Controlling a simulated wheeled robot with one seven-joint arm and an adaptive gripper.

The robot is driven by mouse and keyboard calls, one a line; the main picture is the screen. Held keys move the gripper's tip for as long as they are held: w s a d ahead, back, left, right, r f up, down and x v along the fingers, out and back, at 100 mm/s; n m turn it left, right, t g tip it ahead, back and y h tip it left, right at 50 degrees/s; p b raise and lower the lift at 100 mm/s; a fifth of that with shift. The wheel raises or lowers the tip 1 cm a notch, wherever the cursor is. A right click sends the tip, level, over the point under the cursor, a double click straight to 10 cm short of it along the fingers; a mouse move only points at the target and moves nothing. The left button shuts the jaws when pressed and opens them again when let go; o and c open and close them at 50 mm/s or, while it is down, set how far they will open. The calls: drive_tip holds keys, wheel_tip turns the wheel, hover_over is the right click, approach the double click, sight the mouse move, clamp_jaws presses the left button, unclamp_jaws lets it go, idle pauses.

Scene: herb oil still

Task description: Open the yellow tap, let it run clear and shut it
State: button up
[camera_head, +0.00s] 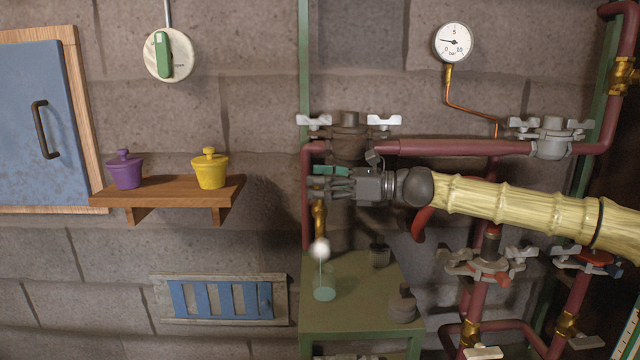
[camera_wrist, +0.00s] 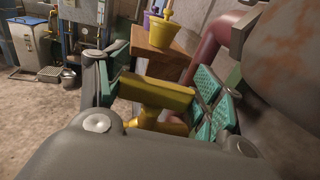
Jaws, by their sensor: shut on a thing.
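My gripper (camera_head: 328,186) is level in front of the pipework, its teal finger pads partly showing. In the wrist view my gripper (camera_wrist: 162,98) is shut on the yellow tap's handle (camera_wrist: 157,94), a flat yellow bar between the pads. The handle is hidden by my fingers in the head view. The tap's brass body (camera_head: 319,214) shows below my fingers and also in the wrist view (camera_wrist: 165,124). A white, round, blurry puff (camera_head: 320,249) hangs under the spout. A thin pale streak runs from it to a clear glass (camera_head: 324,287) holding some greenish liquid.
The glass stands on a green stand (camera_head: 355,322) with a dark jar (camera_head: 379,256) and a grey weight-like object (camera_head: 403,306). Red pipes (camera_head: 460,147) with clamps are close behind my gripper. A wooden shelf (camera_head: 165,190) holds a purple pot (camera_head: 124,171) and a yellow pot (camera_head: 210,170).

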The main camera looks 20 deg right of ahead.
drive_tip(key=shift+r+n+g+y+p, duration=0.15)
drive_tip(key=shift+n+g+y+p, duration=0.45)
drive_tip(key=shift+n+g+p, duration=0.65)
drive_tip(key=shift+g, duration=0.65)
drive_tip(key=o, duration=1)
drive_tip(key=shift+o, duration=0.2)
drive_tip(key=shift+d, duration=0.1)
drive_tip(key=v, duration=1.2)
drive_tip(key=shift+f, duration=0.3)
